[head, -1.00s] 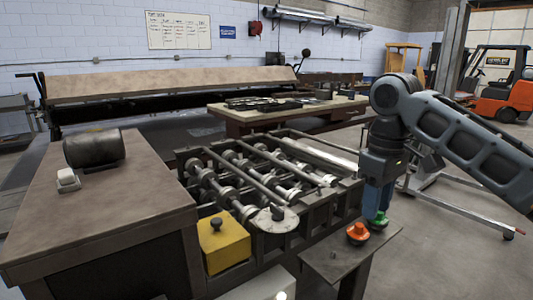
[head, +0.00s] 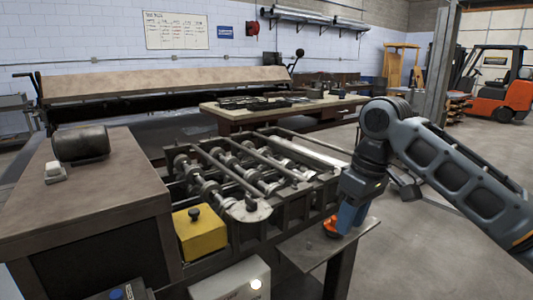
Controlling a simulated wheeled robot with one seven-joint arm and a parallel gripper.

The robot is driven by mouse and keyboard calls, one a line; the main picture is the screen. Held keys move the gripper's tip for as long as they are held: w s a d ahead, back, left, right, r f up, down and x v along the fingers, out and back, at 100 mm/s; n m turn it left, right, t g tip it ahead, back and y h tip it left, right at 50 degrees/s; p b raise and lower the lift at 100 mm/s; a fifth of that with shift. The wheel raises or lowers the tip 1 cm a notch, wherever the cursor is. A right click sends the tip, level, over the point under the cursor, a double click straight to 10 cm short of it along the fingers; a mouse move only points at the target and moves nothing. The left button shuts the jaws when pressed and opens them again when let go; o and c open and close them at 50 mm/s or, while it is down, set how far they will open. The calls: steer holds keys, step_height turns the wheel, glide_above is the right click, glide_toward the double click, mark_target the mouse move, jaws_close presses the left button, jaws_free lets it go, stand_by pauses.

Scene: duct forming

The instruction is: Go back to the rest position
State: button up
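My gripper (head: 346,220) hangs at the end of my arm on the right, pointing down and tilted, with blue fingers. It is low over the small metal stand (head: 310,252) beside the forming machine. An orange-red button (head: 329,229) on the stand shows just left of the fingertips. I cannot tell whether they touch it. The green button is hidden behind the gripper. Whether the fingers are open or shut does not show, and no held object is visible.
The roll-forming machine (head: 274,217) stands left of my gripper, with a yellow box (head: 200,236) on its near side. A table (head: 95,195) bears a dark cylinder (head: 81,144) and a white block. An orange forklift (head: 500,87) is far right. Floor at right is open.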

steer(key=s+a+f+m+t+y, duration=0.2)
steer(key=s+a+f+t+y, duration=0.15)
steer(key=a+f, duration=0.45)
steer(key=s+a+f+m+t+y, duration=0.2)
steer(key=s+a+f+y, duration=0.25)
steer(key=a, duration=0.65)
steer(key=s+f+m+t, duration=0.2)
steer(key=s+t, duration=0.1)
steer(key=s, duration=0.2)
steer(key=s+d+f+m+t+h, duration=0.25)
steer(key=s+d, duration=0.35)
steer(key=s, duration=0.4)
steer(key=s+d+f+m+t+h, duration=0.2)
steer(key=s+d+h, duration=0.2)
steer(key=s+d, duration=0.45)
steer(key=s+d+r+n+h, duration=0.1)
steer(key=s+d+r, duration=0.2)
steer(key=s, duration=0.3)
steer(key=s+d+r+n+h, duration=0.1)
steer(key=s+d+r, duration=0.2)
steer(key=s, duration=0.3)
steer(key=s+d+r+n+t+h, duration=0.1)
steer(key=s+d+r, duration=0.2)
steer(key=s, duration=0.3)
steer(key=shift+r, duration=0.2)
steer(key=shift+o, duration=0.6)
